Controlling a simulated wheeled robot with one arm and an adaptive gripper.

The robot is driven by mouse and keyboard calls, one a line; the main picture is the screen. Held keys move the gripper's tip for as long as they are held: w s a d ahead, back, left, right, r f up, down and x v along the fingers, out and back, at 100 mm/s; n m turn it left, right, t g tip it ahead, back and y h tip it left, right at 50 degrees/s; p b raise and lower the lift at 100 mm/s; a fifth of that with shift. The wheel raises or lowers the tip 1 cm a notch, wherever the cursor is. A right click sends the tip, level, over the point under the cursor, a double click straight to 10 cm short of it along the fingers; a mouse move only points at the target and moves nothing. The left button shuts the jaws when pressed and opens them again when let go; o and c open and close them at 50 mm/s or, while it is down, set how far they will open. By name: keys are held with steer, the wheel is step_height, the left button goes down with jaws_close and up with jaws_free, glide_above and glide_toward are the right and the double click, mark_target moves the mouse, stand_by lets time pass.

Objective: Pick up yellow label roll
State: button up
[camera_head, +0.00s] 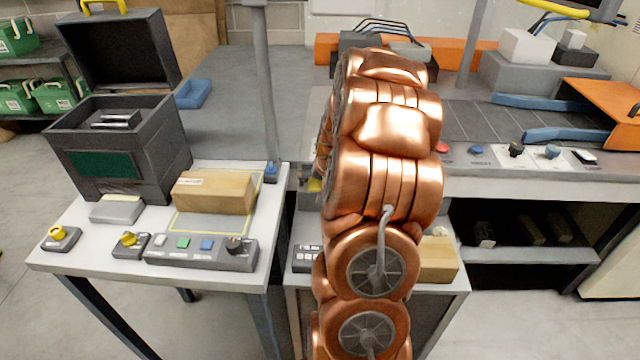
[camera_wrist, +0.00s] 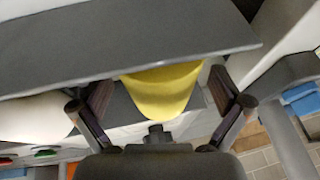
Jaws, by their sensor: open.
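The yellow label roll (camera_wrist: 163,92) shows in the wrist view as a smooth yellow curved shape, its upper part hidden by a dark grey flat panel (camera_wrist: 130,40). My gripper (camera_wrist: 160,98) is open, with one dark finger on each side of the roll. I see a gap at the left finger; the right fingertip is close to the roll, and I cannot tell whether it touches. In the head view a small yellow patch (camera_head: 314,185) shows beside my copper-coloured arm and may be the roll. My arm hides the gripper there.
A white rounded thing (camera_wrist: 38,118) lies left of the left finger in the wrist view. In the head view a cardboard box (camera_head: 214,192) and a control box (camera_head: 202,252) are on the left table. Another carton (camera_head: 438,260) stands right of my arm. A grey post (camera_head: 262,90) rises nearby.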

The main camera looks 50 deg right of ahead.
steer(key=shift+w+f, duration=0.15)
steer(key=shift+f, duration=0.2)
steer(key=shift+d, duration=0.1)
steer(key=c, duration=1.4)
steer(key=shift+r, duration=0.1)
steer(key=shift+c, duration=0.2)
